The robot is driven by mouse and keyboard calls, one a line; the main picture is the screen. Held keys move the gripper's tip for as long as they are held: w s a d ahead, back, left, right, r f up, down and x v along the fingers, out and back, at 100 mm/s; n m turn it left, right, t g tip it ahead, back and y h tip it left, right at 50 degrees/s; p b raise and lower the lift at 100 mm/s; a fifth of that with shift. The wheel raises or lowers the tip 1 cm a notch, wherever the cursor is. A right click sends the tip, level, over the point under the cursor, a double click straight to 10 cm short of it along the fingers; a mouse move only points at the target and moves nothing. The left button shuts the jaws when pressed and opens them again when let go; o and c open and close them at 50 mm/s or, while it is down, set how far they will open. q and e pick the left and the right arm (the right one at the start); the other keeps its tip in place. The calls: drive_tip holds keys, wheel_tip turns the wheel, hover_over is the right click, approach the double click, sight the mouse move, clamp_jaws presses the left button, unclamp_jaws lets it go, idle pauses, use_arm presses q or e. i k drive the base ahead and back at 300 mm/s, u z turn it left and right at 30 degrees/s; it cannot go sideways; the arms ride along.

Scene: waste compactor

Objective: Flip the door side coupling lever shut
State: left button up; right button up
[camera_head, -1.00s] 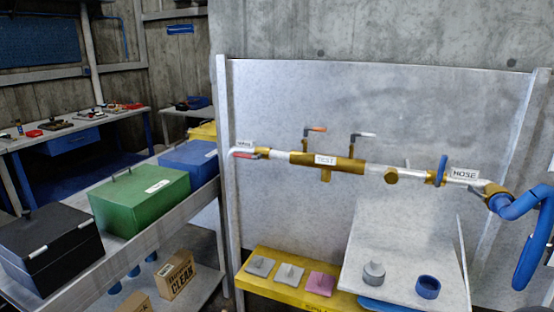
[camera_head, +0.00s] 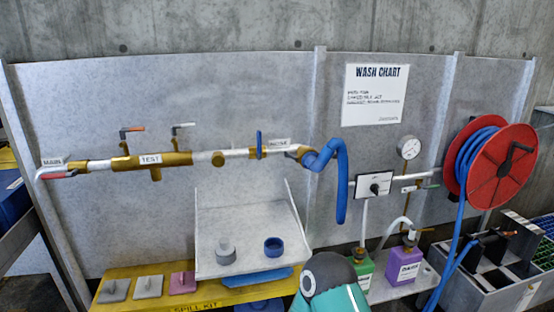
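A brass coupling (camera_head: 304,154) joins the right end of the wall pipe to a thick blue hose (camera_head: 341,180). Small levers at this coupling are too small to tell open from shut, and I cannot tell which is the door side one. Along the pipe are a red handle (camera_head: 54,176) by the MAIN label, an orange-tipped lever (camera_head: 132,129) and a pale-tipped lever (camera_head: 182,125) at the TEST fitting (camera_head: 150,160), and a blue handle (camera_head: 259,143) near the HOSE label. Neither of my grippers shows in this view.
A dark and teal rounded part, which looks like mine, rises at the bottom centre. A sloped grey tray (camera_head: 240,204) holds a grey cap and a blue ring. A yellow spill kit bench (camera_head: 140,291), a gauge (camera_head: 410,147), bottles and a red hose reel (camera_head: 503,166) stand around.

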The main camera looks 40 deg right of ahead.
sight(286, 154)
drive_tip(key=z, duration=0.05)
drive_tip(key=k, duration=0.45)
drive_tip(key=z, duration=0.65)
drive_tip(key=i, duration=0.5)
drive_tip(key=z, duration=0.2)
